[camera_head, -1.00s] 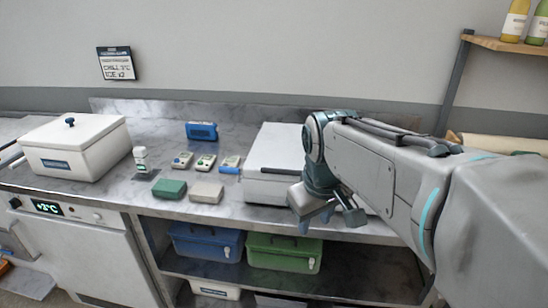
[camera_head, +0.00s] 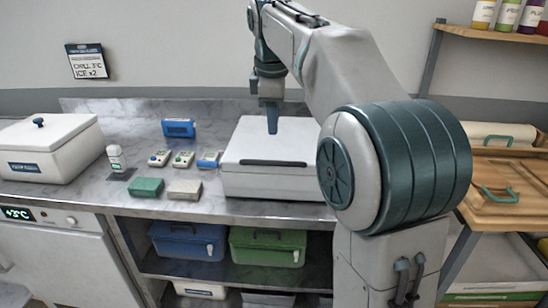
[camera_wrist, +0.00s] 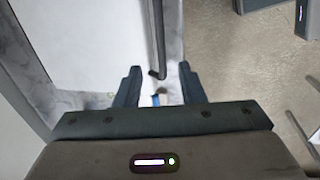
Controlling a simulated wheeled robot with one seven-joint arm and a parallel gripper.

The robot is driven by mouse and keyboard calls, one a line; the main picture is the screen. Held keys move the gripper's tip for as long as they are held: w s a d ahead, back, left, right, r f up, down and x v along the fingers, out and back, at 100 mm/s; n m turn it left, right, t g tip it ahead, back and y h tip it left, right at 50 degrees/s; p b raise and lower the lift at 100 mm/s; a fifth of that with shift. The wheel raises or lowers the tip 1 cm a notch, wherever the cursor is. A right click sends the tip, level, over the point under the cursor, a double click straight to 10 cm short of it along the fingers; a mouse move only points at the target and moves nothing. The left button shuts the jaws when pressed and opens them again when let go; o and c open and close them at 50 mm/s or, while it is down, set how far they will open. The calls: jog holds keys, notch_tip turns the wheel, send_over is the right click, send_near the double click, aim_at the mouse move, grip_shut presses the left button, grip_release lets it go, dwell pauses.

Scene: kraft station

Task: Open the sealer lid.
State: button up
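My gripper (camera_head: 272,132) points down over the lid, behind the handle in the picture. In the wrist view my gripper (camera_wrist: 158,90) is open and empty, its two fingers apart. The dark handle (camera_wrist: 157,38) runs away between the line of the fingers, and its near end shows between the fingertips. I cannot tell the height of the fingertips above the lid.
A white lidded box (camera_head: 50,148) stands at the left. Between it and the sealer are a small bottle (camera_head: 115,157), several small devices, a green block (camera_head: 147,187) and a beige block (camera_head: 184,189). Blue (camera_head: 187,240) and green (camera_head: 267,246) bins sit on the shelf below.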

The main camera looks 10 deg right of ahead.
aim_at(274, 163)
jog(key=f, duration=0.3)
jog(key=w+f+b, duration=0.1)
jog(key=f, duration=0.3)
jog(key=w+f, duration=0.1)
jog(key=f, duration=0.3)
jog(key=shift+d+f, duration=0.25)
jog(key=shift+d, duration=0.1)
jog(key=shift+c, duration=0.4)
grip_shut()
